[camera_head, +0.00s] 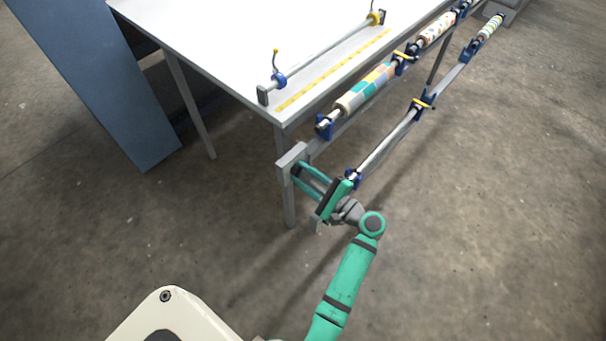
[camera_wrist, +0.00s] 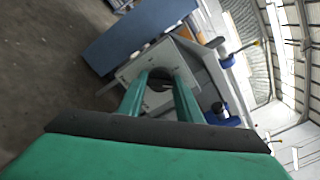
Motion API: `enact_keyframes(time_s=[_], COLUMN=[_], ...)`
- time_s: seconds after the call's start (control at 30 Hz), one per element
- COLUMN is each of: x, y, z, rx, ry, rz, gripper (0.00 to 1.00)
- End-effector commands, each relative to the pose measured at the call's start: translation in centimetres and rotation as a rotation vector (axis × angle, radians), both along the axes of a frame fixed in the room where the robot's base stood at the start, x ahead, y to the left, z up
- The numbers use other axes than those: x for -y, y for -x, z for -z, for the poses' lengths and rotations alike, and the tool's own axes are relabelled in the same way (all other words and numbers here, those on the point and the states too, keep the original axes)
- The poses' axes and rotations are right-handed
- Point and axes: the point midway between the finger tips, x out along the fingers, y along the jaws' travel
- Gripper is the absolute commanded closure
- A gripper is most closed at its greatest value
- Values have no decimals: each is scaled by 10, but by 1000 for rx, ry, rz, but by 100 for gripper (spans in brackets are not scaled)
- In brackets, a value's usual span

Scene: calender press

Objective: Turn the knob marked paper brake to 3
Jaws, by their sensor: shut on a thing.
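The knob (camera_wrist: 161,74) is dark and round and sits on a light grey panel (camera_wrist: 132,70) in the wrist view. My gripper (camera_wrist: 162,84) has its two green fingers on either side of the knob, shut on it. In the head view my gripper (camera_head: 299,179) reaches to the grey end plate (camera_head: 290,157) at the table's near corner. The knob is mostly hidden there by the fingers. Its label, scale numbers and pointer are too small to read, so I cannot tell its setting.
A white table (camera_head: 225,45) stands behind the panel. A roller with coloured patches (camera_head: 366,90) and a bare metal bar (camera_head: 388,142) run along its side in blue brackets. A blue slab (camera_head: 95,70) leans at the left. Open concrete floor lies in front.

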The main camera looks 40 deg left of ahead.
Motion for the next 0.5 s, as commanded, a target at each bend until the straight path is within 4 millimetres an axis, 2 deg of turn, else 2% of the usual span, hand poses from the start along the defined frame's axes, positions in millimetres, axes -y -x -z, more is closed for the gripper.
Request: enact_keyframes(time_s=[0.5], x=[3], y=[-3], z=[1], rx=[-457], ry=[-35], rz=[7], gripper=[91])
